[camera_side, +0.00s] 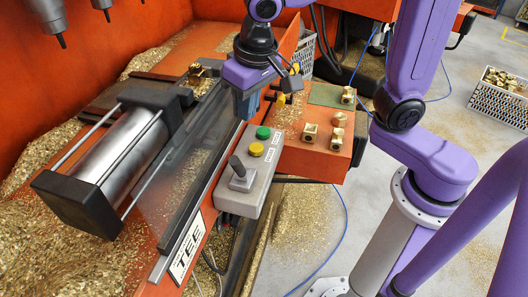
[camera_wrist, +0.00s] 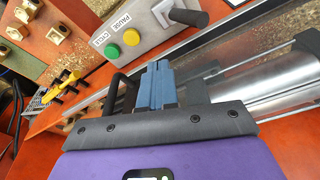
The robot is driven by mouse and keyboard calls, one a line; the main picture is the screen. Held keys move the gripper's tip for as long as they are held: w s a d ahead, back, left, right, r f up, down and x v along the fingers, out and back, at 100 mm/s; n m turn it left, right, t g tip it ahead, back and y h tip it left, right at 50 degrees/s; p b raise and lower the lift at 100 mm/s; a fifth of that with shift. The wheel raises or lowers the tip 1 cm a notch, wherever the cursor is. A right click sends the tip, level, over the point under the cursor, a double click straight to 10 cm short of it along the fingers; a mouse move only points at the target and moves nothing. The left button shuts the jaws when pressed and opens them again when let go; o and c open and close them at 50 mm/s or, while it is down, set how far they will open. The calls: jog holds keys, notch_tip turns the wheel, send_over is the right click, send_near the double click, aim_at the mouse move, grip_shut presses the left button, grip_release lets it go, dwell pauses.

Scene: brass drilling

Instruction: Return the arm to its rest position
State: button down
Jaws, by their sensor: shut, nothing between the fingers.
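My gripper (camera_side: 243,106) is at the end of my purple arm, over the orange machine between the clear guard and the control box. Its blue fingers are together with nothing between them, and they also show shut in the wrist view (camera_wrist: 155,85). Several brass fittings (camera_side: 310,133) lie on the orange shelf (camera_side: 310,160) to the right, apart from my gripper. A brass piece (camera_side: 205,69) is at the fixture beyond the cylinder, to the left of my gripper; its exact seating is unclear.
The control box (camera_side: 247,170) with green and yellow buttons and a joystick stands just below my gripper. A steel cylinder (camera_side: 125,145) and clear guard (camera_side: 185,160) are to the left. Drill spindles (camera_side: 60,40) hang at upper left. A crate of brass parts (camera_side: 500,105) stands at right.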

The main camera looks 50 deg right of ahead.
jog(key=s+d+f+n+g, duration=0.1)
jog(key=s+d+f+n, duration=0.1)
jog(key=s+d+n, duration=0.4)
jog(key=s+d+f+n+g, duration=0.1)
jog(key=s+d+f+n, duration=0.2)
jog(key=s, duration=0.9)
jog(key=d+n, duration=0.3)
jog(key=d, duration=0.1)
jog(key=shift+f, duration=0.15)
